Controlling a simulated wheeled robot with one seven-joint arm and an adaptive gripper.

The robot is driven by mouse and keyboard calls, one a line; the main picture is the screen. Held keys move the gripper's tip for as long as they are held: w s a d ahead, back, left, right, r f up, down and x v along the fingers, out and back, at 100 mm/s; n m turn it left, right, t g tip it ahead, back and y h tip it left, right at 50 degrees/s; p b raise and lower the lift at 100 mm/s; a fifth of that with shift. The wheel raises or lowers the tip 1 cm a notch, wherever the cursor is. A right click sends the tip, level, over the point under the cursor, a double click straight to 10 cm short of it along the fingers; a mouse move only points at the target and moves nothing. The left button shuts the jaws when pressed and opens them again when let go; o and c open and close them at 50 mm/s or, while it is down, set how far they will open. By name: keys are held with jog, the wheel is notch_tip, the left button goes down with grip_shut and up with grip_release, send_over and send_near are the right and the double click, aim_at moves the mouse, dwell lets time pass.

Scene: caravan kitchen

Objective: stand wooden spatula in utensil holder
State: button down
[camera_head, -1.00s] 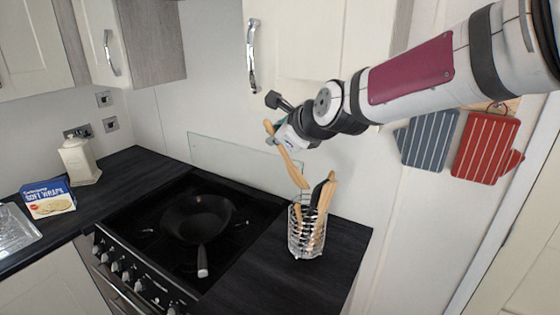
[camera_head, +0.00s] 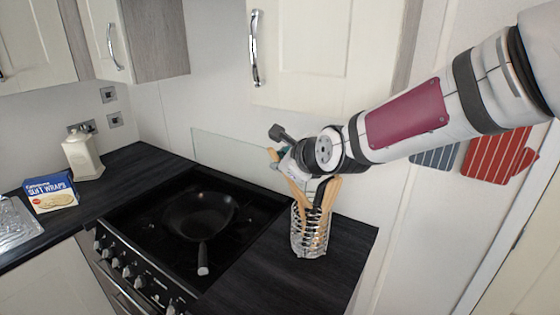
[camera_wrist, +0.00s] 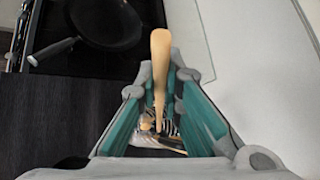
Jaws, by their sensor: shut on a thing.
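The wooden spatula (camera_wrist: 160,65) is held in my gripper (camera_wrist: 160,110); in the wrist view its handle runs between the teal fingers. In the head view my gripper (camera_head: 288,168) is just above and left of the wire utensil holder (camera_head: 298,238). The spatula (camera_head: 295,190) slants down toward the holder's mouth. Its lower end appears to be at or inside the holder, but overlap with other utensils hides exactly where. The holder stands upright on the dark counter with other wooden utensils (camera_head: 331,192) and a black one in it. It also shows partly below the fingers in the wrist view.
A black frying pan (camera_head: 200,216) sits on the hob left of the holder. A glass splashback (camera_head: 230,158) stands behind the hob. A wall cupboard (camera_head: 320,50) hangs above. The dark counter (camera_head: 262,262) in front of the holder is clear.

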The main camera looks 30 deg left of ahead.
aim_at(297, 187)
jog(key=shift+w+d+f+b, duration=0.25)
jog(key=shift+w+f+b, duration=0.75)
jog(key=shift+f, duration=0.6)
jog(key=shift+w+d+f+b, duration=0.2)
jog(key=shift+w+f+b, duration=0.75)
jog(key=shift+f, duration=0.7)
jog(key=shift+w+d+f+b, duration=0.25)
jog(key=shift+w+f+b, duration=0.7)
jog(key=shift+f, duration=0.65)
jog(key=shift+w, duration=0.1)
jog(key=c, duration=1.7)
grip_release()
jog(key=shift+o, duration=0.2)
